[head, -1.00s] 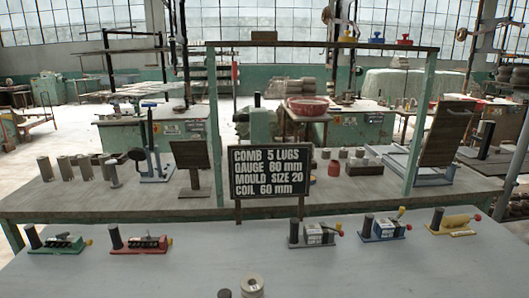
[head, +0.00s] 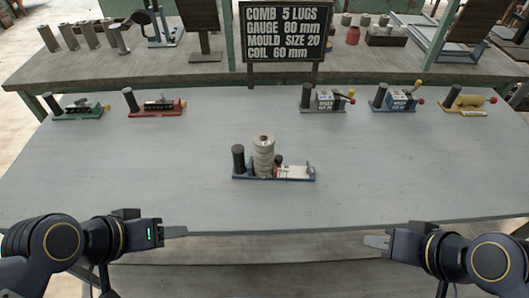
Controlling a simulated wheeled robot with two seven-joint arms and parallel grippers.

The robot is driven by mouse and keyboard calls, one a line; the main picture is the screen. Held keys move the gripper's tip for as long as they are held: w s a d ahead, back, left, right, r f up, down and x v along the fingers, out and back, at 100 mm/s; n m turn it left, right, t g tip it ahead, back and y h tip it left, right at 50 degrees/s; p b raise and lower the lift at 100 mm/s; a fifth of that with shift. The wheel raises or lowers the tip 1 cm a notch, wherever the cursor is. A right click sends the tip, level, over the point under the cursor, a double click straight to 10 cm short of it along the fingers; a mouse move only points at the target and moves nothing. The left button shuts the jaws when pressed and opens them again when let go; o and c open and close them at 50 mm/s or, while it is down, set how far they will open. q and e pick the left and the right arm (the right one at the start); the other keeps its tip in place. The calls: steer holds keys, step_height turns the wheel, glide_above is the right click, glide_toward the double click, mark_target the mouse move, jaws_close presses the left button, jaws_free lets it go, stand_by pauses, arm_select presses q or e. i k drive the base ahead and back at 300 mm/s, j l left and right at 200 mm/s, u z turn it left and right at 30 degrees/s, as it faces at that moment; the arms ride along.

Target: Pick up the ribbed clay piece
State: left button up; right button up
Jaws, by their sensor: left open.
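A ribbed, pale grey-beige clay piece (head: 263,157) stands upright in the middle of the table in the head view. It is at a small blue-based fixture (head: 299,178), beside a dark cylinder (head: 238,158). Its foot is partly hidden by the fixture's front. My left gripper (head: 176,231) is near the table's front edge, left of and nearer than the piece, open and empty. My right gripper (head: 376,241) is near the front edge on the right, apart from the piece. Its fingers overlap from this side, so its opening cannot be told.
Along the table's back stand a green fixture (head: 82,112), a red one (head: 157,110), a grey one (head: 328,104), a blue one (head: 398,102) and a yellow one (head: 468,103). A lettered sign (head: 282,32) stands behind. The grey table (head: 140,170) is clear around the middle fixture.

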mark_target(264, 155)
steer(key=j, duration=1.75)
